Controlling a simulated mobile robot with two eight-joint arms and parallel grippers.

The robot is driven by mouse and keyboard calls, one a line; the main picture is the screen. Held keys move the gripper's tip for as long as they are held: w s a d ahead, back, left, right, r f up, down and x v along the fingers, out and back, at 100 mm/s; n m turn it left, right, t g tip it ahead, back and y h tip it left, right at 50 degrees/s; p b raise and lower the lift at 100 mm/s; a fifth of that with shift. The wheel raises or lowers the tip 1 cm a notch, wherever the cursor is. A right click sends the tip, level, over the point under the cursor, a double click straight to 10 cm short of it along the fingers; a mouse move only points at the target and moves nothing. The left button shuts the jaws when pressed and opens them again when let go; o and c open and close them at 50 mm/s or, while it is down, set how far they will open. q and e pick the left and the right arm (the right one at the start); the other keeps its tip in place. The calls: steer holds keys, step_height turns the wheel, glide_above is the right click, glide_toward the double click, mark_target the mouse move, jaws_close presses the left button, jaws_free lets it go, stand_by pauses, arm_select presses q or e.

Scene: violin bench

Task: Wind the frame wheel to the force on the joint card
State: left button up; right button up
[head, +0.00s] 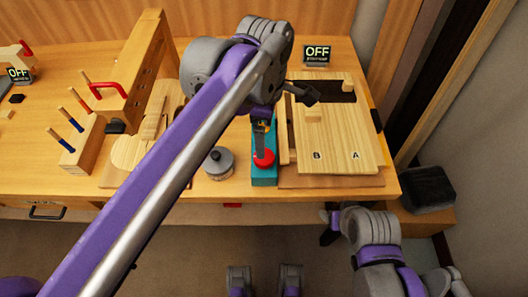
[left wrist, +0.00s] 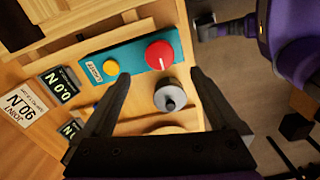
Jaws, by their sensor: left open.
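The red frame wheel (head: 264,158) sits at the near end of a teal unit (head: 263,178). In the left wrist view the wheel (left wrist: 160,55) has a small white mark, and a yellow button (left wrist: 110,68) sits at the teal unit's other end. The joint card (left wrist: 22,108) appears to read 90 N. A dark readout (left wrist: 61,86) beside it appears to read 0.0 N. My left gripper (left wrist: 163,82) is open and empty, its fingers apart over the bench near the wheel. My right gripper (head: 329,229) is low at the bench's front edge; its jaws are unclear.
A grey pot (head: 219,163) with a dark knob stands left of the teal unit. A wooden board (head: 335,140) marked B and A lies to its right. An OFF sign (head: 317,53) stands behind. A tool block (head: 80,147) and a violin body (head: 130,150) are at left.

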arm_select(q)
step_height(320, 180, down, 9)
steer(key=shift+f+b, duration=0.1)
steer(key=shift+b, duration=0.45)
steer(key=c, duration=1.4)
steer(key=shift+o, duration=0.2)
steer(key=shift+m, duration=0.3)
